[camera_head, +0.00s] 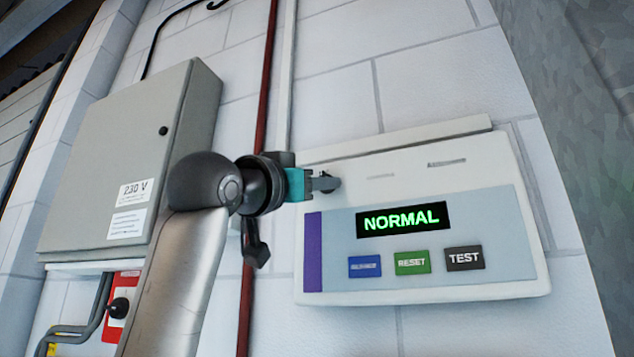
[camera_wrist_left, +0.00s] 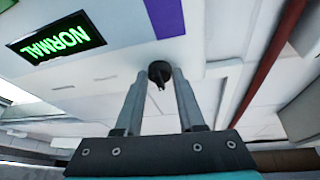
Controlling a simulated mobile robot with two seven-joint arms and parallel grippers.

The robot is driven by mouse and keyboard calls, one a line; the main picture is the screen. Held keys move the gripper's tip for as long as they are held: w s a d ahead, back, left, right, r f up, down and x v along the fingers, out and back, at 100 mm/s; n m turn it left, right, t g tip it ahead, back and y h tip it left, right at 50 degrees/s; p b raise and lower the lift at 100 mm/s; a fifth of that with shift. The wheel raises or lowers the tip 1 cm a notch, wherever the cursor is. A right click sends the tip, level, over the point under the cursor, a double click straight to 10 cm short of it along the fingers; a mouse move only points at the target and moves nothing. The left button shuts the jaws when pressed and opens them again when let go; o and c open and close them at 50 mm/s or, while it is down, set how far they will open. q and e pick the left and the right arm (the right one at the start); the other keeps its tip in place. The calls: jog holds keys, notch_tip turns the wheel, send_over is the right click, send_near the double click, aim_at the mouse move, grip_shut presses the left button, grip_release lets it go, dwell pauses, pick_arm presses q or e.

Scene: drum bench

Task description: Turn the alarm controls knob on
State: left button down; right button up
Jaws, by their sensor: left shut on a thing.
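The alarm controls panel (camera_head: 428,290) is a white wall box with a grey-blue face. Its display (camera_head: 402,219) reads NORMAL in green and also shows, turned over, in the left wrist view (camera_wrist_left: 57,39). A small dark knob (camera_wrist_left: 160,72) sits at the panel's edge, between the fingertips in the left wrist view. My left gripper (camera_head: 326,184) is at the panel's upper left and is shut on this knob. In the head view the fingers largely hide the knob, and its exact setting cannot be read. My right gripper is not in view.
Below the display are a blue button (camera_head: 364,266), a green RESET button (camera_head: 412,262) and a dark TEST button (camera_head: 464,258). A grey 230 V cabinet (camera_head: 110,165) stands out at left. A red pipe (camera_head: 262,90) runs behind my arm. A red box with a black knob (camera_head: 119,307) is lower left.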

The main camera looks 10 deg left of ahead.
pick_arm(q)
jog(key=shift+m, duration=0.3)
jog(key=shift+a+r+m+g+h, duration=0.2)
jog(key=shift+m+g, duration=1.05)
jog(key=shift+m, duration=1.9)
jog(key=shift+d+r+m+g+h, duration=0.1)
jog(key=shift+r+m+g+h, duration=0.2)
jog(key=shift+m+g, duration=1.9)
jog(key=shift+a+r+m+g+h, duration=0.15)
jog(key=shift+m+g+h, duration=0.15)
jog(key=shift+m, duration=3.85)
jog(key=shift+w, duration=0.1)
jog(key=c, duration=0.5)
grip_release()
